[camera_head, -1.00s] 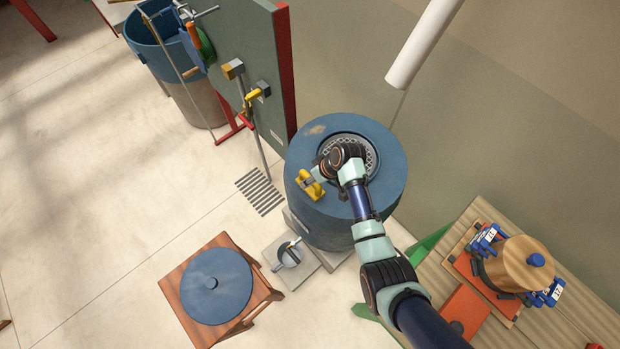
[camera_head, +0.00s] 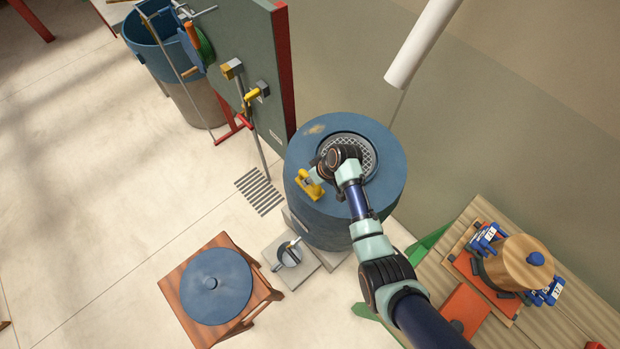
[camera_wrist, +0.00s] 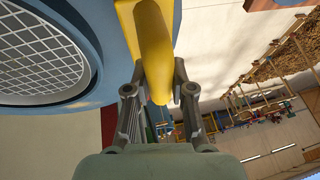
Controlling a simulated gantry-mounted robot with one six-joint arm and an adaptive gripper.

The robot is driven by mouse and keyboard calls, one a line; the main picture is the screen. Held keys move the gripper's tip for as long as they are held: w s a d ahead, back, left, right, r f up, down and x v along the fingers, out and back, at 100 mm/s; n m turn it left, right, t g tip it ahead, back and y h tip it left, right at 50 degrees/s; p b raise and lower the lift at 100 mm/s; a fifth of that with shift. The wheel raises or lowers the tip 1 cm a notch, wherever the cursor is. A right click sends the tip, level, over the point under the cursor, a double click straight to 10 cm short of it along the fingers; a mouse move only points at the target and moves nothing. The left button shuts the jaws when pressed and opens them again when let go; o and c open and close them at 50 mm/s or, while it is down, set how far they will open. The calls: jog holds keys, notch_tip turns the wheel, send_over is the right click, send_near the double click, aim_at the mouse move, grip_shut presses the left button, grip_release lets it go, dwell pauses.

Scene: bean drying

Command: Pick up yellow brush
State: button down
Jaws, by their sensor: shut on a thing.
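The yellow brush (camera_head: 309,187) is at the left edge of the blue drum's top in the head view. In the wrist view the brush's yellow handle (camera_wrist: 156,45) fills the top centre, between the fingers. My gripper (camera_wrist: 158,85) is shut on this handle. In the head view my wrist hangs over the drum and mostly hides the fingers. I cannot tell whether the brush touches the drum. Its bristles are not clearly visible.
The blue drum (camera_head: 387,150) has a round mesh opening (camera_head: 369,158). A green panel (camera_head: 240,60) with hung tools stands behind left. A stool with a blue lid (camera_head: 220,300) is front left. A slatted table (camera_head: 570,325) with a wooden-lidded pot (camera_head: 520,265) is at right.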

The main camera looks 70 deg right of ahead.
notch_tip(320, 180, up, 20)
dwell(0.3)
